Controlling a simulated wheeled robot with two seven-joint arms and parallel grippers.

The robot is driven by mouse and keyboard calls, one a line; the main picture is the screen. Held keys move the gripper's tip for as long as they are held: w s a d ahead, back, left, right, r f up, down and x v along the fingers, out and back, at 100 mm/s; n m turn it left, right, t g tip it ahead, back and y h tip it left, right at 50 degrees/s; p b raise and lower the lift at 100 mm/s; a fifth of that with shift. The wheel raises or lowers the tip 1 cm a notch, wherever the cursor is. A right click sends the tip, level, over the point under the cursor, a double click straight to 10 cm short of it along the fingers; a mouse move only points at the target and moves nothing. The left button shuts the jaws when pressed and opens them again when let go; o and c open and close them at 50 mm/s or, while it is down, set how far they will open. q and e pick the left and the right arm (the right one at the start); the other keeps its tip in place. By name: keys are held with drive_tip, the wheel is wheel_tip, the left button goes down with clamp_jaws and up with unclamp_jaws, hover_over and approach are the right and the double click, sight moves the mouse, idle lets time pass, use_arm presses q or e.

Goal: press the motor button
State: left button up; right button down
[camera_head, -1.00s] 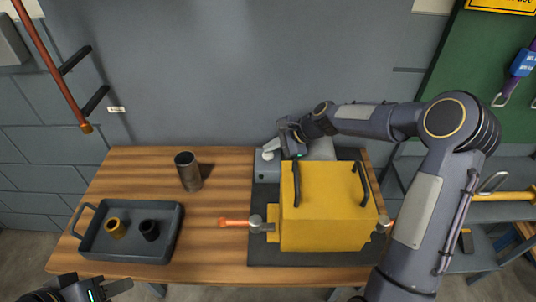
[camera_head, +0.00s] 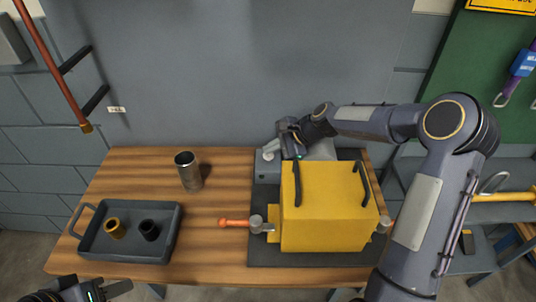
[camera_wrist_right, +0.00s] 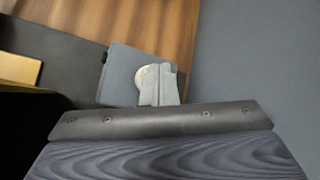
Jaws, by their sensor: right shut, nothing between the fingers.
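The motor housing, a grey box (camera_head: 266,170), stands at the back of the dark mat, behind the yellow casing (camera_head: 328,212). A pale round button (camera_head: 268,155) sits on it; in the right wrist view the button (camera_wrist_right: 142,78) is partly covered by my fingers. My right gripper (camera_wrist_right: 163,86) is shut and empty, with its fingertips at the button's edge; whether they touch it I cannot tell. In the head view, my right gripper (camera_head: 279,147) reaches down behind the casing. My left gripper (camera_head: 122,287) is low at the left, in front of the table; its jaw opening is unclear.
A grey tray (camera_head: 96,246) with a brass ring (camera_head: 115,229) and a black ring (camera_head: 149,230) is at the left of the table. A metal cylinder (camera_head: 188,171) stands behind it. An orange-handled lever (camera_head: 234,223) projects left from the casing. Black handles top the casing.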

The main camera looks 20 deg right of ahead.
drive_tip(key=shift+s+d+f+b, duration=0.1)
drive_tip(key=shift+s+f+b, duration=0.05)
drive_tip(key=shift+f, duration=0.3)
drive_tip(key=shift+s+d+f+b, duration=0.1)
drive_tip(key=shift+s+f+b, duration=0.05)
drive_tip(key=shift+f, duration=0.3)
drive_tip(key=shift+r, duration=0.1)
drive_tip(key=shift+w+d+r+p, duration=0.15)
drive_tip(key=shift+w+r+p, duration=0.05)
drive_tip(key=shift+r+p, duration=0.35)
drive_tip(key=shift+d+r, duration=0.15)
drive_tip(key=shift+d, duration=0.05)
drive_tip(key=shift+d+r+p, duration=0.1)
drive_tip(key=shift+r+p, duration=0.35)
drive_tip(key=shift+r, duration=0.1)
wheel_tip(320, 180, up, 4)
drive_tip(key=p, duration=0.3)
drive_tip(key=shift+r, duration=0.15)
